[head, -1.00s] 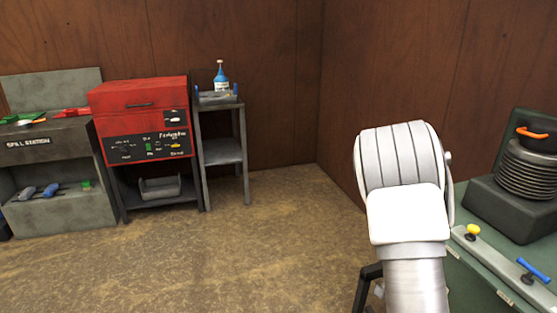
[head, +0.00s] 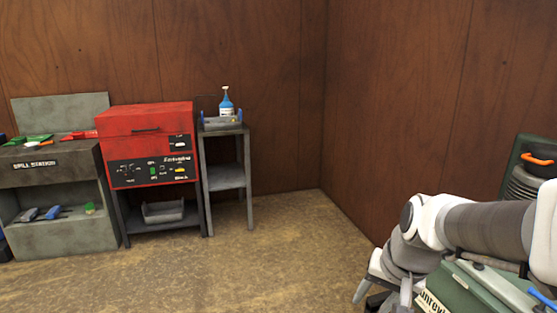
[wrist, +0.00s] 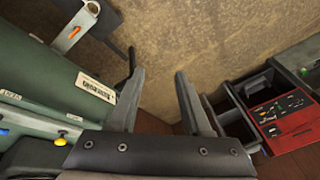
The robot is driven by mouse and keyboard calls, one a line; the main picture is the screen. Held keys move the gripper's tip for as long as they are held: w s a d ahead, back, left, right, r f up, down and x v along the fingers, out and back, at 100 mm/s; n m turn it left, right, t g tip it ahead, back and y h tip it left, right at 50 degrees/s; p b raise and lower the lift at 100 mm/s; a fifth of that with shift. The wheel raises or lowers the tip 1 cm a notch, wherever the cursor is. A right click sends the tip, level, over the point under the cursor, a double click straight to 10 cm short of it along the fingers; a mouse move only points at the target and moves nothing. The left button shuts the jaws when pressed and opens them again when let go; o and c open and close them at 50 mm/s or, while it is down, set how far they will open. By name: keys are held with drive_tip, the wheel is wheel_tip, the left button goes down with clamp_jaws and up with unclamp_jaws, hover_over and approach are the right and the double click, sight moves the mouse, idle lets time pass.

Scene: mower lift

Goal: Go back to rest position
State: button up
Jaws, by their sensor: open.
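My gripper shows in the wrist view (wrist: 157,92) with its two dark fingers spread apart and nothing between them. Bare brown floor lies beyond the fingertips. I cannot make out the fingers clearly in the head view.
A red cabinet (head: 150,118), a grey spill station (head: 60,170) and a narrow stand (head: 226,176) with a blue bottle (head: 226,106) line the back wall. The floor (head: 250,270) in the middle is clear.

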drive_tip(key=s+a+r+n+t+h+p, duration=0.1)
drive_tip(key=s+a+r+n, duration=0.1)
drive_tip(key=s+r, duration=0.3)
drive_tip(key=s+a+r+n+t, duration=0.1)
drive_tip(key=s+r+n, duration=0.15)
drive_tip(key=s, duration=0.45)
wheel_tip(320, 180, up, 14)
drive_tip(key=p, duration=1.4)
drive_tip(key=shift+w, duration=0.2)
drive_tip(key=shift+d+f, duration=0.1)
drive_tip(key=shift+d, duration=0.05)
